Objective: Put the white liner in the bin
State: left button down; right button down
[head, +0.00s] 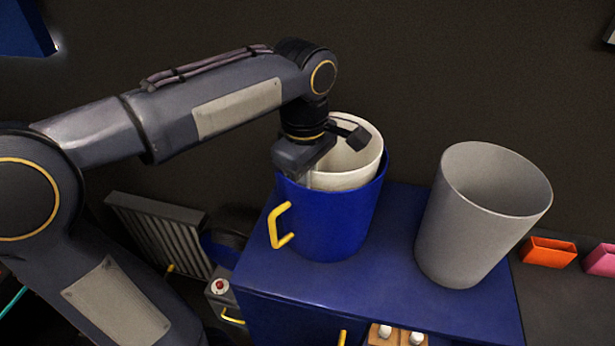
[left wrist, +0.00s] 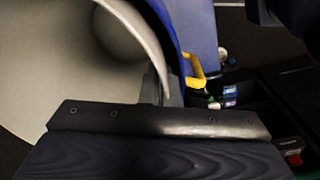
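The white liner (head: 352,170) sits inside the blue bin (head: 330,220), with its upper part standing above the bin's rim. It looks upright or nearly so. The bin stands on a blue cabinet and has a yellow handle (head: 279,226) on its left side. My left gripper (head: 311,178) reaches down from above at the liner's near left rim. Its fingers are mostly hidden, so I cannot tell whether they pinch the wall. In the left wrist view, the liner's pale wall (left wrist: 135,40) curves close beside the blue bin wall (left wrist: 167,30). My right gripper is not in view.
A tall grey open container (head: 465,235) stands right of the bin on the blue cabinet top (head: 400,265). An orange box (head: 548,252) and a pink box (head: 600,260) lie farther right. A slatted grey panel (head: 160,230) stands lower left. A dark wall is behind.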

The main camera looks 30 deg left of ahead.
pick_arm(q)
jog(key=c, duration=1.6)
grip_release()
jog(key=shift+f, duration=0.1)
jog(key=r+p, duration=0.3)
jog(key=r, duration=0.1)
jog(key=r+p, duration=0.3)
jog(key=p, duration=0.1)
jog(key=shift+s+r, duration=0.2)
jog(key=shift+r, duration=0.2)
